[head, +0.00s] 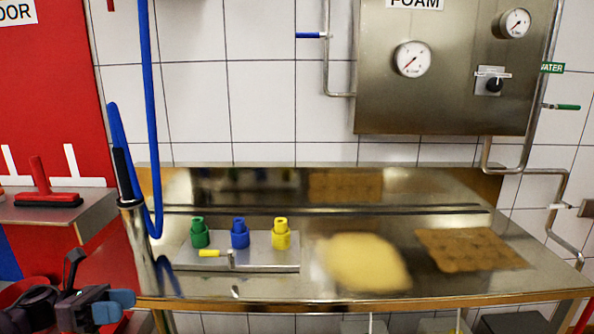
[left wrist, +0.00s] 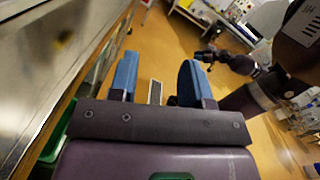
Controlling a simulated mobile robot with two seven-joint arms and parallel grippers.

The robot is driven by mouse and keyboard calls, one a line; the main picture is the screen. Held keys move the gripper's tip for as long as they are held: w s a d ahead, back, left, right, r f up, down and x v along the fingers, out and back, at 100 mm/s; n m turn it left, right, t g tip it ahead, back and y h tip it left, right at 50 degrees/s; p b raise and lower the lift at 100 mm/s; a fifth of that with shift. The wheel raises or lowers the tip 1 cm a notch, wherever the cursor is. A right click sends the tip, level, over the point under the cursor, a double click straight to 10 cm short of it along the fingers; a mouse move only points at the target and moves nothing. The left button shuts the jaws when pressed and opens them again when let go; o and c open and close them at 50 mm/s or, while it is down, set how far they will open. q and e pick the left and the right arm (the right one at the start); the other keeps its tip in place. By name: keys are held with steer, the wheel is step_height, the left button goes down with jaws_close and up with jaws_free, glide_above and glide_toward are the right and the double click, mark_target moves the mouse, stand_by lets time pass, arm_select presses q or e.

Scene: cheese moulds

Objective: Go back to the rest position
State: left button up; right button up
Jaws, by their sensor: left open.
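My left gripper (head: 100,294) is at the lower left of the head view, left of the steel table and low by its front edge. In the left wrist view its two blue fingers (left wrist: 159,78) stand apart with nothing between them. A dark arm that appears to be my right one shows at the upper right of the left wrist view. Its gripper end (left wrist: 207,56) is too small to tell open from shut. The right gripper does not show in the head view.
The steel table (head: 320,284) bears a yellow mass (head: 365,262), a brown slab (head: 470,249) and green (head: 199,233), blue (head: 240,233) and yellow (head: 281,234) fittings. A blue hose (head: 153,120) hangs at left. Orange floor (left wrist: 160,45) shows beyond the left fingers.

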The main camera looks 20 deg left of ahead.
arm_select(q)
steer(key=s+d+f+m+t+y+p, duration=0.4)
steer(key=s+d+f+m+y, duration=1.3)
steer(key=m, duration=1)
steer(key=shift+d+f+p, duration=0.75)
steer(key=shift+d+f, duration=0.15)
steer(key=shift+d, duration=0.3)
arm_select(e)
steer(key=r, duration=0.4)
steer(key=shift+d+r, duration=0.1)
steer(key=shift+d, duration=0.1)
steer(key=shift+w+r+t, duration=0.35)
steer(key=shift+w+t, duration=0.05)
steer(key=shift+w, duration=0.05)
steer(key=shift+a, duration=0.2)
arm_select(q)
steer(key=shift+a, duration=0.1)
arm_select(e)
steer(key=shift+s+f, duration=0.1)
